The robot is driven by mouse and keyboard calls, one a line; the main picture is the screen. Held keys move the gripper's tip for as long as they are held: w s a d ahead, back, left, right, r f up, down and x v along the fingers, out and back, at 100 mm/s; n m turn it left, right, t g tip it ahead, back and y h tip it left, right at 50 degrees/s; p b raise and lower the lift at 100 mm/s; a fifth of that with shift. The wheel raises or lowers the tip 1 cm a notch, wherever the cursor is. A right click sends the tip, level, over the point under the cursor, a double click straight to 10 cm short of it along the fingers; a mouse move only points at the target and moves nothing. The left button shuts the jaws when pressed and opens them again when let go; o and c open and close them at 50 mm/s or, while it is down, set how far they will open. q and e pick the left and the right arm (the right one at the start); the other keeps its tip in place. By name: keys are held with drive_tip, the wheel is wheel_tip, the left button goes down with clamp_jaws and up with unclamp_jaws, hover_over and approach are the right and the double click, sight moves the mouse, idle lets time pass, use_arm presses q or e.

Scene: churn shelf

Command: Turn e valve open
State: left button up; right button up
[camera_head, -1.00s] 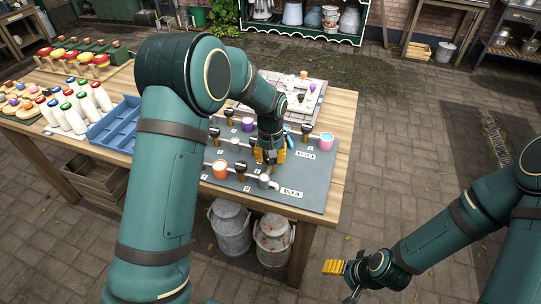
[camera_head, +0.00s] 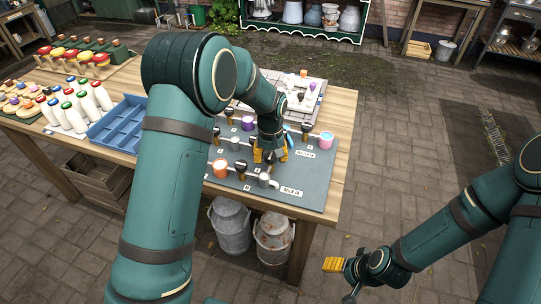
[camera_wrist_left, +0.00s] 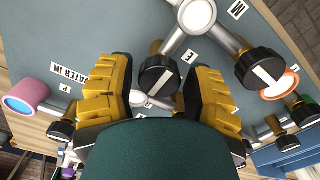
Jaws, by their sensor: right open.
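The grey valve board (camera_head: 316,178) lies on the wooden table, with pipes and black knobs that carry a white stripe. In the left wrist view, a black knob (camera_wrist_left: 157,77) sits close to the small "E" label (camera_wrist_left: 190,57), on a branch of a white pipe joint. My left gripper (camera_head: 270,157) is low over the board. Its two yellow fingers in the left wrist view (camera_wrist_left: 156,85) are apart, with that knob showing in the gap; I cannot tell whether they touch it. In the head view the gripper hides the knob. My right gripper (camera_head: 340,268) is open and empty, off the table's front.
Another black knob (camera_wrist_left: 262,70) is close to one finger. A pink cup (camera_head: 326,140) and an orange cup (camera_head: 220,168) are on the board. A blue crate (camera_head: 118,125) and several bottles stand left. Milk cans (camera_head: 230,228) are below the table. The floor at right is clear.

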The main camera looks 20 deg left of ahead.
sight(270, 156)
use_arm(q)
drive_tip(key=shift+o, duration=0.7)
wheel_tip(270, 156, up, 12)
idle(0.5)
